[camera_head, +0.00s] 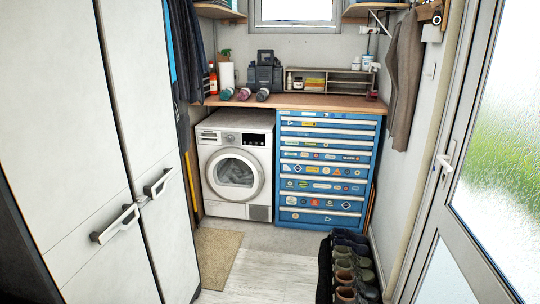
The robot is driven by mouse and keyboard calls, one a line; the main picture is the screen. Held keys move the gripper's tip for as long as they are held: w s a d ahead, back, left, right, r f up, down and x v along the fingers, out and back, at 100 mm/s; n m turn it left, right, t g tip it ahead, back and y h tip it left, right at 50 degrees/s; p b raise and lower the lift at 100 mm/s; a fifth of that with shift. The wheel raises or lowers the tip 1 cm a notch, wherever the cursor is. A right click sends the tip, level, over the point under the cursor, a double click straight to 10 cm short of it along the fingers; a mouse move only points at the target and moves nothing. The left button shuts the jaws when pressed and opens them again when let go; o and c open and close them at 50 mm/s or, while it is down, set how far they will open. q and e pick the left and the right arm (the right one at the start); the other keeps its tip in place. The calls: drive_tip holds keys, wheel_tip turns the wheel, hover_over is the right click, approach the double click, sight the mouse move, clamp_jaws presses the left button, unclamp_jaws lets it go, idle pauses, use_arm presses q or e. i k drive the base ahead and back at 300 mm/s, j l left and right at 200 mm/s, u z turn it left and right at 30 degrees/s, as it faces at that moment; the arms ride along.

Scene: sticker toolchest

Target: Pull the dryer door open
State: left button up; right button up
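The white dryer (232,205) stands under the wooden counter at the back left of the room. Its round door (235,174) with a dark glass window faces me and looks shut. Pale laundry seems to show through the glass. A control panel with a dark display runs along the top of the dryer. Neither of my grippers is in view, and nothing touches the dryer door.
A blue drawer chest (327,208) with stickers stands right of the dryer. A tall white cabinet (75,130) with handles fills the left. Shoes on a rack (347,270) stand at lower right, before a glazed door (500,150). A beige mat (217,252) lies on open floor before the dryer.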

sight(234, 194)
drive_tip(key=i, duration=2)
